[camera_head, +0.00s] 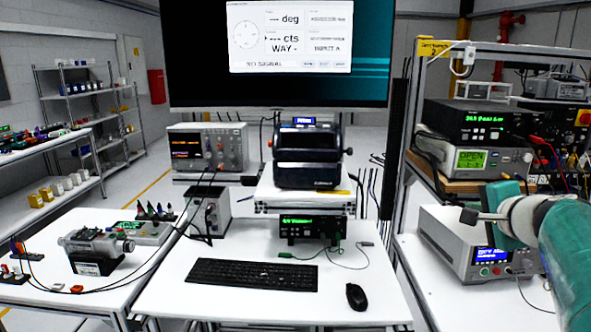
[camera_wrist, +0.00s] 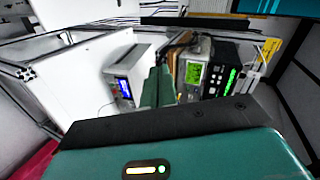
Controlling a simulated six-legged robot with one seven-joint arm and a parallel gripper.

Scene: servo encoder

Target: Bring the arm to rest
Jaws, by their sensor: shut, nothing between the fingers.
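My arm (camera_head: 568,255) reaches in from the right edge of the head view, teal with a pale grey joint. My gripper (camera_head: 472,216) is at its end, in front of the right-hand bench instruments and above the bench top. In the wrist view my gripper (camera_wrist: 157,82) shows as green fingers beyond a dark bar and teal housing. The fingers are together and hold nothing. They appear apart from the instruments, though the exact gap cannot be told.
A grey instrument with a blue display (camera_head: 476,250) stands behind and below my gripper. Stacked meters (camera_head: 478,122) sit on the rack shelf above. The middle table (camera_head: 215,304) holds a keyboard (camera_head: 253,274) and mouse (camera_head: 356,297). A left table bears a motor-like device (camera_head: 97,247).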

